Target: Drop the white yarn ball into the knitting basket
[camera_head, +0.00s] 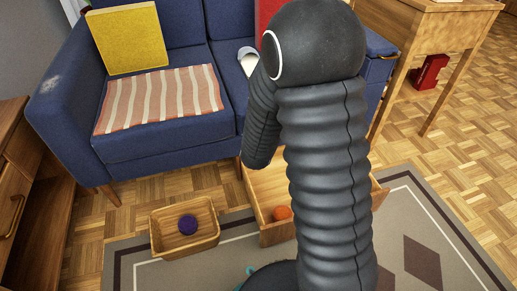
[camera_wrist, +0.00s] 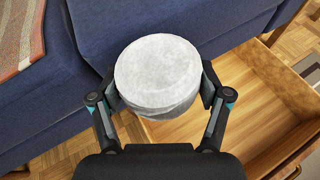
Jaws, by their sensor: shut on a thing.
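My gripper (camera_wrist: 161,110) is shut on a grey-white, round, flat-topped thing (camera_wrist: 158,72), like a short cylinder. I see no yarn strands on it and no other white ball. It hangs in front of the blue sofa, beside the open wooden box. In the head view my arm hides most of the gripper area. A small light-wood basket (camera_head: 158,236) stands on the rug at lower left, with a dark purple ball (camera_head: 187,225) in it. A white thing (camera_head: 247,57) shows beside my arm against the sofa; whether it is the held thing I cannot tell.
The wooden box (camera_head: 255,190), with an orange ball (camera_head: 282,213) in it, is partly behind my arm; it also shows in the wrist view (camera_wrist: 265,85). The blue sofa (camera_head: 70,95) bears a yellow cushion (camera_head: 128,38) and striped blanket (camera_head: 160,100). A wooden cabinet (camera_head: 20,190) stands left.

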